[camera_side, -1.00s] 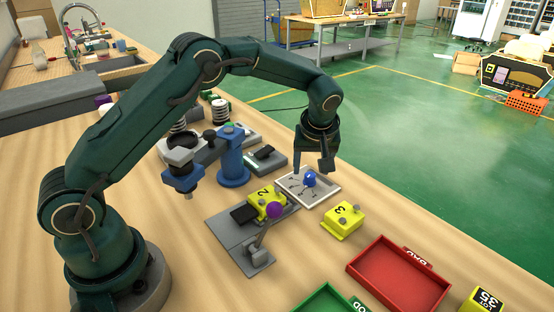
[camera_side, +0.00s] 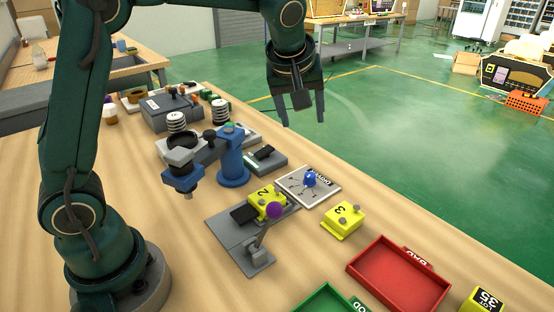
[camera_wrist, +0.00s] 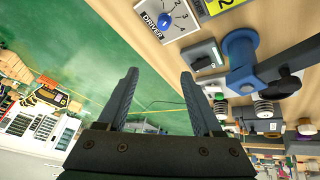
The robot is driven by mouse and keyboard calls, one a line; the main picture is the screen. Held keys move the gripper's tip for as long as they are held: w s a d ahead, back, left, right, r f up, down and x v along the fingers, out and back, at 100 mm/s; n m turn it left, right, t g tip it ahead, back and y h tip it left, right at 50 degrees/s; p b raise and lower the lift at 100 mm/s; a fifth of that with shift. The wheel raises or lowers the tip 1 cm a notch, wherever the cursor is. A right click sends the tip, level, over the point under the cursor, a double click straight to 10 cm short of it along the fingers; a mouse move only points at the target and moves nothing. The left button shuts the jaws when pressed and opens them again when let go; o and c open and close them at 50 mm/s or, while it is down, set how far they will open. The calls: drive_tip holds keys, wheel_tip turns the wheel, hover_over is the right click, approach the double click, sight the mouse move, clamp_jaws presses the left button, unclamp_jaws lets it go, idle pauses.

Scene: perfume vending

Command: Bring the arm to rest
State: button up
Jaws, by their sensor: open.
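My gripper (camera_side: 301,110) is open and empty, held high above the far edge of the workbench in the side view. Its two fingers also show spread apart in the wrist view (camera_wrist: 160,95), with nothing between them. Below it, the white dial plate (camera_side: 322,195) with a blue knob (camera_side: 310,179) lies on the bench, apart from the fingers. The plate, lettered "DRIVER", also shows at the top of the wrist view (camera_wrist: 184,25).
A blue stand (camera_side: 232,160), yellow block 2 (camera_side: 262,196), yellow block 3 (camera_side: 343,220), a red tray (camera_side: 398,279) and a green tray (camera_side: 325,302) are on the bench. Open air and green floor surround my gripper.

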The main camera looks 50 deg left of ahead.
drive_tip(key=s+d+r+m+t+h, duration=0.1)
drive_tip(key=s+r+m, duration=0.3)
drive_tip(key=s, duration=0.8)
drive_tip(key=s+d+f+m+h, duration=0.1)
drive_tip(key=s+d+f+m, duration=0.1)
drive_tip(key=s+f+m, duration=0.4)
drive_tip(key=s, duration=0.3)
drive_tip(key=shift+s+d+h, duration=0.25)
drive_tip(key=shift+d+h, duration=0.15)
